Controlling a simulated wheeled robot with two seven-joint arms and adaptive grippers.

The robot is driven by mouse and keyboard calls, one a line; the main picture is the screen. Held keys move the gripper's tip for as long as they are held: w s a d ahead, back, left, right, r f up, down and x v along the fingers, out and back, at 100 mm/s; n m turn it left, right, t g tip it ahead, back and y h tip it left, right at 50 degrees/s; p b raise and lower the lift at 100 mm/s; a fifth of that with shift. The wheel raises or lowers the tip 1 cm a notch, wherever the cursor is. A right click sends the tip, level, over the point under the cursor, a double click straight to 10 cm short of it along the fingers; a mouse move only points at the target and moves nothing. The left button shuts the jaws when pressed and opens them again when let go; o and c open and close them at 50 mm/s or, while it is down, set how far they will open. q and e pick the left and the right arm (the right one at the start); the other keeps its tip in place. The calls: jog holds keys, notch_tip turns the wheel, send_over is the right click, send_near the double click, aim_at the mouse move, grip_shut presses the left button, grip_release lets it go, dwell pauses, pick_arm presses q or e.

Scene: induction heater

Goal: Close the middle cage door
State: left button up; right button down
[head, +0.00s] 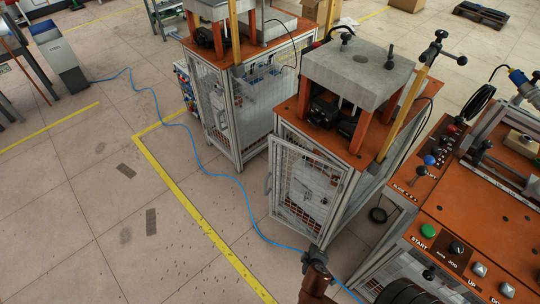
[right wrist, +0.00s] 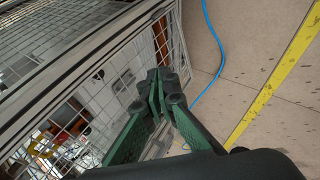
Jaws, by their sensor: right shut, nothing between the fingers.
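The middle cage door (head: 308,190) is a silver-framed wire mesh panel on the front of the middle machine. It stands ajar, at an angle to the cage. A handle shows at its left edge. My right gripper (head: 312,256) is low in front of the door, near its lower right corner. In the right wrist view the green fingers (right wrist: 160,88) are together and empty, in front of a mesh panel (right wrist: 100,90) and its frame. I cannot tell whether they touch it. My left gripper is in neither view.
An orange control console (head: 470,235) with buttons stands at the right. Another caged machine (head: 225,105) stands behind at the left. A blue cable (head: 205,165) and a yellow floor line (head: 190,210) run across the floor.

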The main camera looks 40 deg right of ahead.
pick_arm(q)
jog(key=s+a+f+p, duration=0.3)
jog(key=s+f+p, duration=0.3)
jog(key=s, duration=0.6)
pick_arm(e)
jog(key=w+a+r+n+t+h, duration=0.1)
jog(key=w+a+r+n+t, duration=0.2)
jog(key=w+r, duration=0.5)
jog(key=w+r+n+t+b, duration=0.1)
jog(key=w+r+n+t, duration=0.25)
jog(key=w+r, duration=0.45)
jog(key=w+a+r+n+t+h, duration=0.1)
jog(key=w+a+r+n+t, duration=0.1)
jog(key=w+r+t, duration=0.6)
jog(key=g+b, duration=0.2)
jog(key=g, duration=0.2)
send_near(270, 157)
jog(key=w+a+r, duration=0.1)
jog(key=w+r, duration=0.3)
jog(key=w, duration=0.1)
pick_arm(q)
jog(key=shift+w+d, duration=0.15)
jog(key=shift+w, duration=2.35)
pick_arm(e)
jog(key=shift+w+d+f+t, duration=0.15)
jog(key=shift+w+d, duration=0.2)
jog(key=shift+d, duration=0.5)
jog(key=shift+w+d+f+t, duration=0.1)
jog(key=shift+w+d, duration=0.2)
jog(key=shift+d, duration=0.5)
